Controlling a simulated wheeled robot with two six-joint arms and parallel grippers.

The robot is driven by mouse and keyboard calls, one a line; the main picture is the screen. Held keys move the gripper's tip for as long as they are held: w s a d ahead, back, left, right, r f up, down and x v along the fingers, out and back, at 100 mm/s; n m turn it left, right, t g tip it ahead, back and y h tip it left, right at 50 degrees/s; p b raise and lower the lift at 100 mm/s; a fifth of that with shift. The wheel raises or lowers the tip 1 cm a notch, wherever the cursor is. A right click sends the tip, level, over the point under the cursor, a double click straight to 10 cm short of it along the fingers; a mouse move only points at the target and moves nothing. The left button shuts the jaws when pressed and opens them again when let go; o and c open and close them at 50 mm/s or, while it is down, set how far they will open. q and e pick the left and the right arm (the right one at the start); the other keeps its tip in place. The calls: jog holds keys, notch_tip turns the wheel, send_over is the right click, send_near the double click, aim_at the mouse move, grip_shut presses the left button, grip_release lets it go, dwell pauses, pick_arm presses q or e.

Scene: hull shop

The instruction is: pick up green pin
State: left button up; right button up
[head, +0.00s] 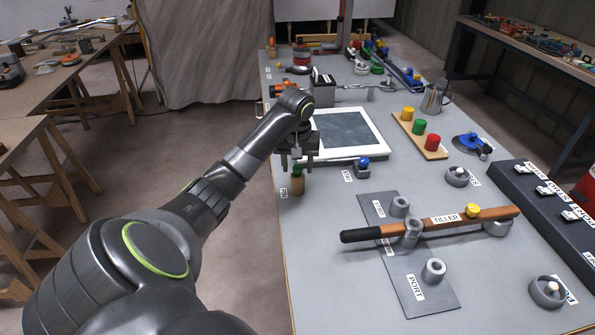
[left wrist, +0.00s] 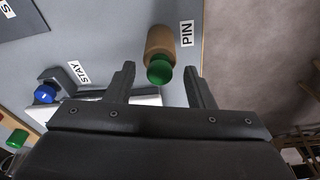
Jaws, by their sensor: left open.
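The green pin (head: 298,171) has a round green top and stands in a brown wooden holder (head: 298,187) near the left edge of the grey table. In the left wrist view the green pin (left wrist: 160,72) shows between and just beyond the fingertips, with the holder (left wrist: 160,40) behind it and a label "PIN" beside it. My left gripper (head: 298,163) is open and empty, pointing down over the pin; its fingers also show in the left wrist view (left wrist: 159,80). Whether a finger touches the pin I cannot tell. My right gripper is not in view.
A blue-knobbed block (head: 362,165) labelled "STAY" stands to the right of the pin. A white-framed panel (head: 348,132) lies behind it. A tiller (head: 430,224) rests on posts over a grey plate (head: 420,290) in front. The table's left edge is close to the pin.

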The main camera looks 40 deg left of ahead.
pick_arm(q)
jog(key=c, duration=1)
jog(key=shift+c, duration=0.2)
jog(key=shift+r, duration=0.5)
notch_tip(320, 180, up, 5)
jog(key=shift+f+p, duration=0.2)
jog(key=shift+p, duration=0.3)
notch_tip(320, 180, up, 3)
jog(key=p, duration=0.3)
jog(key=shift+r, duration=0.1)
jog(key=shift+r+p, duration=0.65)
jog(key=shift+p, duration=0.2)
